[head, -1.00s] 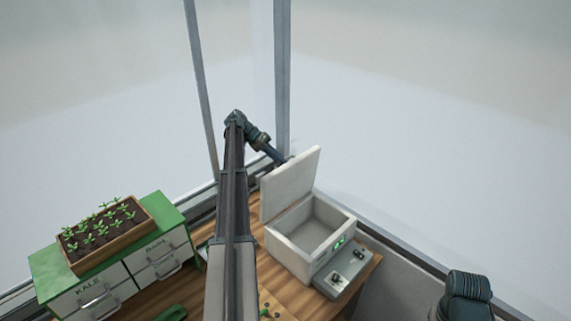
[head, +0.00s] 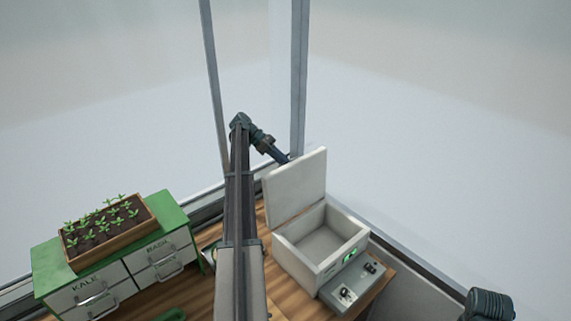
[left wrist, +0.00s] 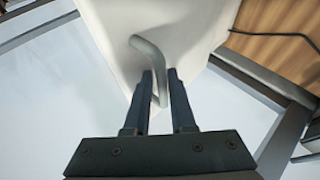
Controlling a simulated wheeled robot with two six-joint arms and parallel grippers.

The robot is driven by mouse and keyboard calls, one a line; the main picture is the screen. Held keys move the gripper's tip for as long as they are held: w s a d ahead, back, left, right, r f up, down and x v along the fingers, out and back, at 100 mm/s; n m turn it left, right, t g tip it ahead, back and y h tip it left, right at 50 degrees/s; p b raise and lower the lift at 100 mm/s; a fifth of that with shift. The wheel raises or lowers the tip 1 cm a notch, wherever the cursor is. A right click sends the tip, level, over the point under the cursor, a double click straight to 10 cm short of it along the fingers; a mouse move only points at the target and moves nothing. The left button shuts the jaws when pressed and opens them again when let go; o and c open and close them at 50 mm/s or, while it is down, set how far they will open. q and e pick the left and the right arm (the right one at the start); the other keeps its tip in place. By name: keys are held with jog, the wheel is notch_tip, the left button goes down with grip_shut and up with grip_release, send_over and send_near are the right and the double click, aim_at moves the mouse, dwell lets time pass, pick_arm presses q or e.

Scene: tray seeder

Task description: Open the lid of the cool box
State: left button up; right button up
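The cool box (head: 345,262) is a white box with a green-lit display on its front, at the right end of the wooden bench. Its lid (head: 298,188) stands up steeply from the back edge, and the empty-looking inside shows. My left gripper (head: 287,159) is behind the lid near its top edge, its fingertips mostly hidden in the head view. My right gripper is not in view.
A green cabinet (head: 185,212) with labelled white drawers stands at the left, bearing a seedling tray (head: 148,210). A grey control box (head: 352,290) sits in front of the cool box. Window posts rise behind the bench. My left arm crosses the middle.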

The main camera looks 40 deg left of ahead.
pick_arm(q)
jog(key=shift+o, duration=1.3)
jog(key=shift+w, duration=0.1)
jog(key=shift+r, duration=0.1)
jog(key=shift+r+p, duration=0.8)
jog(key=shift+p, duration=0.1)
notch_tip(320, 180, up, 2)
jog(key=shift+r+p, duration=0.1)
jog(key=shift+p, duration=1)
jog(key=s+d+r+p, duration=0.1)
jog(key=s+d, duration=1)
jog(key=shift+d, duration=0.3)
